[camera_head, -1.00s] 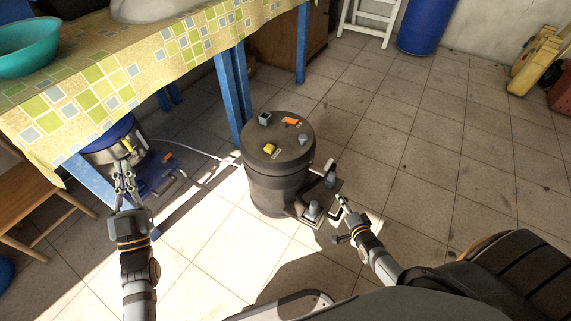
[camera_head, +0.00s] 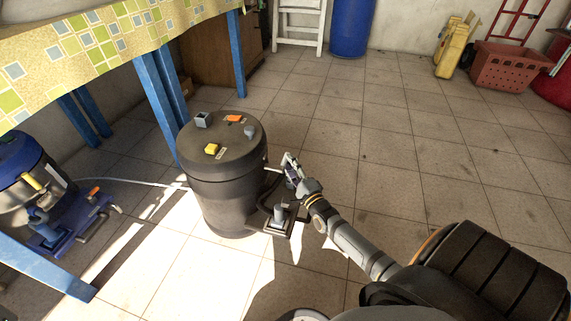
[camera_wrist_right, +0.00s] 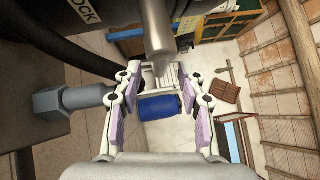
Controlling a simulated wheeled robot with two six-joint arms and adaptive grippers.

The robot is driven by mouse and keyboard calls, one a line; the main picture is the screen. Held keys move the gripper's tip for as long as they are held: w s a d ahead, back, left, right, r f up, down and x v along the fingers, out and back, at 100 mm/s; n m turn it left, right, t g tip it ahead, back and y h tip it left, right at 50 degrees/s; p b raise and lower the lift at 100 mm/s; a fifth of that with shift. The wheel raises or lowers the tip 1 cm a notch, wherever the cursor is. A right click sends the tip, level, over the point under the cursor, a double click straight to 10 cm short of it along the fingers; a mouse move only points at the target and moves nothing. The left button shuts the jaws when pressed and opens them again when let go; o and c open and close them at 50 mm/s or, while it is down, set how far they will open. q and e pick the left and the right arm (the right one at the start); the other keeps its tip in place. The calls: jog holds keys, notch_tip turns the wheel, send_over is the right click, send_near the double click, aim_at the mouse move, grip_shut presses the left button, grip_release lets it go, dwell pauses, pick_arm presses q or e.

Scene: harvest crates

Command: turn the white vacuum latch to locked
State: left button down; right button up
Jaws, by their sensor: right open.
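The dark grey drum (camera_head: 222,190) stands on the tiled floor. The white vacuum latch (camera_head: 273,170) sticks out from its right side as a short pale rod. My right gripper (camera_head: 286,167) is beside the drum, close to the rod's outer end. In the right wrist view the latch (camera_wrist_right: 158,35) comes in from the top as a thick grey-white rod, near the gap between the open fingers of my right gripper (camera_wrist_right: 164,88). I cannot tell whether they touch. The letters "OCK" show on the dark surface at top left. My left gripper is out of view.
Yellow, orange and grey blocks sit on the drum lid. A grey knob (camera_head: 281,213) stands on a bracket below the latch. A blue vacuum cleaner (camera_head: 32,185) and a table with blue legs (camera_head: 162,100) are at left.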

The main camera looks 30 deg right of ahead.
jog(key=shift+w+d+r+b, duration=0.15)
jog(key=shift+w+b, duration=0.1)
jog(key=shift+w, duration=0.65)
jog(key=shift+w+r+b, duration=0.1)
jog(key=shift+w+b, duration=0.15)
jog(key=shift+w, duration=0.6)
grip_shut()
